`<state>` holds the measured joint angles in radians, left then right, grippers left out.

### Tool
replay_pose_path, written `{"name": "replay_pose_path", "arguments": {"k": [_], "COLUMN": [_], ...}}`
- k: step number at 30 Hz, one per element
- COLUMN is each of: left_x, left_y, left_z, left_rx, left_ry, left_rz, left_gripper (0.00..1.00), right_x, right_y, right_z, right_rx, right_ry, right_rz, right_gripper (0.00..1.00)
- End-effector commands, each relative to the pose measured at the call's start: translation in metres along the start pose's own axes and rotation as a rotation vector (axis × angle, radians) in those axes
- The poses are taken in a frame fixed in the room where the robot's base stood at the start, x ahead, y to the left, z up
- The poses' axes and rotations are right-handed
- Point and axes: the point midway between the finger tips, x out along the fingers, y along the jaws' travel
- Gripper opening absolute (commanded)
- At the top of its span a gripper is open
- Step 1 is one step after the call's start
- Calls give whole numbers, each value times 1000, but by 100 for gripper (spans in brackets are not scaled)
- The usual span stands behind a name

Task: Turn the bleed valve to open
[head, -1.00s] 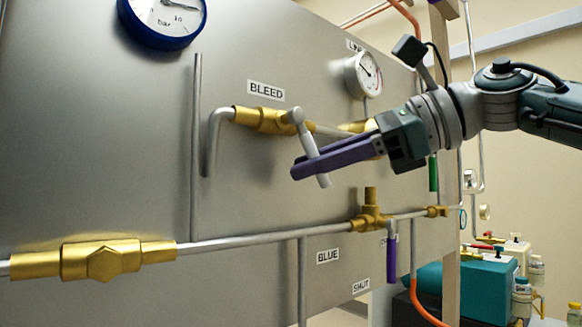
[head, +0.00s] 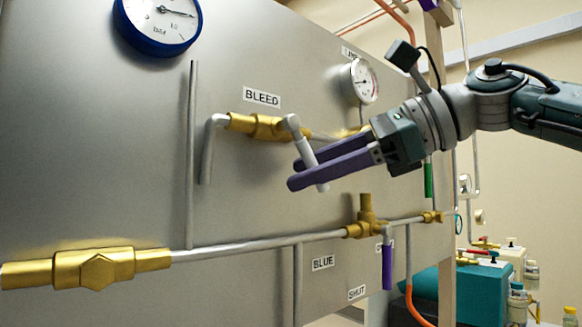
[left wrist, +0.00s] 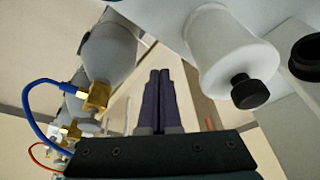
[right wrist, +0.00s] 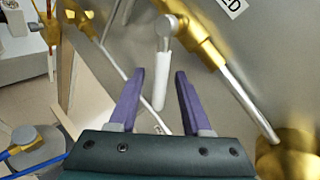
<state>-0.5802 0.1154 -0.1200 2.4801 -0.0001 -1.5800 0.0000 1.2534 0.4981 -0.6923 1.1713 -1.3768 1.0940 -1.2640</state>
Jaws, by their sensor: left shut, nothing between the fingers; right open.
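The bleed valve (head: 262,127) is a brass body on a pipe under the BLEED label (head: 262,97). Its pale grey lever handle (head: 313,169) hangs down and slightly right from the stem. My right gripper (head: 292,174) is open, with its purple fingers on either side of the handle. In the right wrist view the handle (right wrist: 161,85) stands between the two fingers (right wrist: 154,85), with a gap to each. My left gripper (left wrist: 160,75) is shut and empty, seen only in the left wrist view.
A blue-rimmed gauge (head: 158,22) is above left and a smaller gauge (head: 362,82) above right. A lower pipe (head: 250,243) with brass fittings and a purple handle (head: 387,267) crosses the panel. In the left wrist view, a white cylinder (left wrist: 235,60) is right of the fingers.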

Motion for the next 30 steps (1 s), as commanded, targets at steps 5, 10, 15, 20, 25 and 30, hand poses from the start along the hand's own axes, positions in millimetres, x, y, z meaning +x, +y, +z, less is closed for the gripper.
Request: {"name": "replay_pose_path", "arguments": {"k": [5,10,15,20,25,30], "left_x": [0,5,10,13,14,14], "left_y": [0,0,0,0,-2,-2], "left_z": [0,1,3,4,5,5], "left_rx": [-2,-1,0,3,7,8], "left_ry": [0,0,0,0,-1,-1], "left_rz": [1,1,0,-3,-6,-7], "left_gripper": [0,0,0,0,0,0], "right_x": [-1,-19,-54,-83,-98,-100], "right_y": [0,0,0,0,0,0], "right_z": [0,-2,-2,-1,0,0], "right_rx": [0,0,-2,0,0,0], "right_ry": [0,2,2,2,1,0], "right_rz": [0,-3,-3,-2,0,0], "right_gripper": [48,48,48,48,48,48]}}
